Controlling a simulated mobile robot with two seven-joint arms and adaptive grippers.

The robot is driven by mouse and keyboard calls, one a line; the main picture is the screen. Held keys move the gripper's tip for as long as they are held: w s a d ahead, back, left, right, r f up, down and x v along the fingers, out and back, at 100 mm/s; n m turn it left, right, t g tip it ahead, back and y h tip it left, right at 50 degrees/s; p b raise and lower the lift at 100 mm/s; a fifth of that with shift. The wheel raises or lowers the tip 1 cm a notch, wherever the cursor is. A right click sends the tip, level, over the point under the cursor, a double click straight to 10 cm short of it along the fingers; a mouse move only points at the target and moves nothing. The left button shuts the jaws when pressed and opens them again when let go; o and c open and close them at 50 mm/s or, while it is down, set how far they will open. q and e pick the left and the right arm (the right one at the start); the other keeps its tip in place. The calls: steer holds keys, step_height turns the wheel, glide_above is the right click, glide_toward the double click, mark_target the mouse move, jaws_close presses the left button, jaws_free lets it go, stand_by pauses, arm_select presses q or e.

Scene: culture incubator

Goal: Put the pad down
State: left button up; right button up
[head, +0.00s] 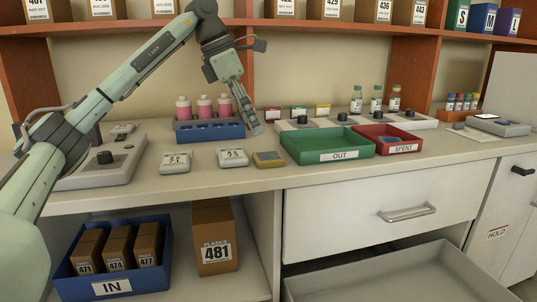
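Three small flat pads lie in a row near the counter's front edge: a pale one (175,162), a second pale one (232,157) and a yellow one with a dark top (269,159). I cannot tell which is the task's pad. My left gripper (256,128) points down just right of the blue bottle rack (208,132), above and behind the second pale pad and the yellow pad, apart from both. Its fingers are seen side-on; whether they are open or hold anything thin is unclear. My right gripper is out of view.
A green OUT tray (327,145) and a red SPENT tray (387,140) stand right of the pads. A grey device (95,165) stands left. Below are an open drawer (380,280), a blue IN bin (112,287) and box 481 (213,238). Bare counter runs along the front edge.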

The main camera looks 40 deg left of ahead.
mark_target(268, 156)
arm_select(q)
steer(key=shift+d+f, duration=0.15)
steer(key=shift+f, duration=0.3)
steer(key=x, duration=0.5)
steer(key=shift+s+d+f+b, duration=0.1)
steer(key=shift+d+f+b, duration=0.15)
steer(key=shift+d+b, duration=0.1)
steer(key=shift+d+f, duration=0.1)
steer(key=shift+f, duration=0.4)
steer(key=c, duration=1)
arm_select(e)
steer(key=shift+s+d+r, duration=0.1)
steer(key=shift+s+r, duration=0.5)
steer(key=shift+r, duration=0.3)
arm_select(q)
steer(key=shift+r, duration=0.1)
